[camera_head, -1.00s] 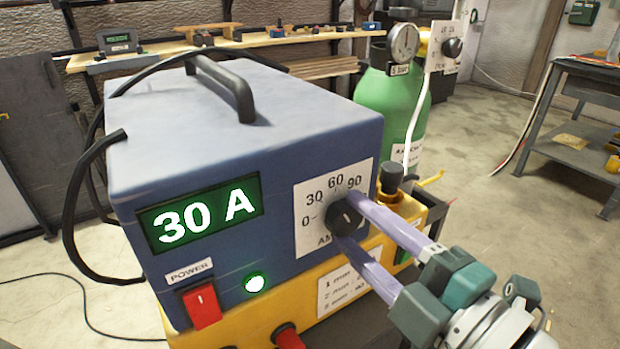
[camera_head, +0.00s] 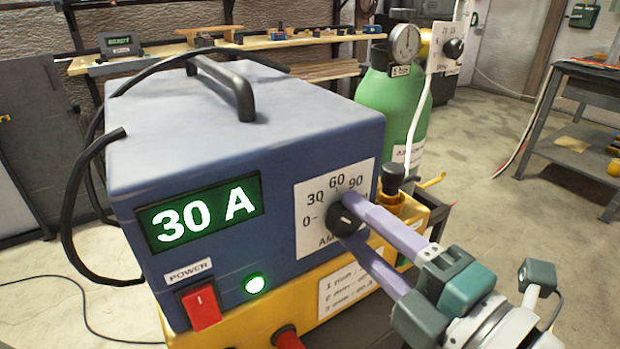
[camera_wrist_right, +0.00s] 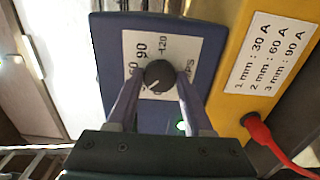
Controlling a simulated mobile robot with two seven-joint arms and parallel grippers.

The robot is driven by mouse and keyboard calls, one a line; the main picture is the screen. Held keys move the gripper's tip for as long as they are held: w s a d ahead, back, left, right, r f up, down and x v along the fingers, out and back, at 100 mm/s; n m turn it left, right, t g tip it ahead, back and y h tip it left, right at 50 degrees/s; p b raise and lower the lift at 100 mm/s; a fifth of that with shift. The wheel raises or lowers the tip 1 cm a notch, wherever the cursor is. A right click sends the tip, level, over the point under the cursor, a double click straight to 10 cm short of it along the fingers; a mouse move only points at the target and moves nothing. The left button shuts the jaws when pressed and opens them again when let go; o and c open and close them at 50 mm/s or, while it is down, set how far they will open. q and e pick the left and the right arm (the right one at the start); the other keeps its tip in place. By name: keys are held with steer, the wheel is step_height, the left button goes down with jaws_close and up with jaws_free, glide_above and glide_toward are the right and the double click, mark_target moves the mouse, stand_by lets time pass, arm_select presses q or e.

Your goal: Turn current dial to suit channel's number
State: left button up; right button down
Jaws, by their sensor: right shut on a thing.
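The current dial (camera_head: 340,222) is a black round knob on a white scale plate (camera_head: 309,238) marked 0, 30, 60, 90. It also shows in the right wrist view (camera_wrist_right: 158,74), where 120 is readable and its white mark points to the lower left. The green display (camera_head: 200,214) reads 30 A. My right gripper (camera_head: 345,218) is shut on the dial, one lilac finger on each side. The label (camera_wrist_right: 267,52) on the yellow part reads 1 mm: 30 A, 2 mm: 60 A, 3 mm: 90 A. I cannot identify the channel's number. My left gripper is out of view.
The blue welder box (camera_head: 240,140) has a black handle (camera_head: 228,85), a red power switch (camera_head: 201,306) and a lit green lamp (camera_head: 254,284). A green gas cylinder (camera_head: 385,105) with a gauge (camera_head: 404,43) stands behind it. A workbench (camera_head: 590,85) is at the right, with open floor before it.

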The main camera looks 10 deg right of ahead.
steer(key=shift+c, duration=1.5)
jaws_free()
steer(key=v, duration=1)
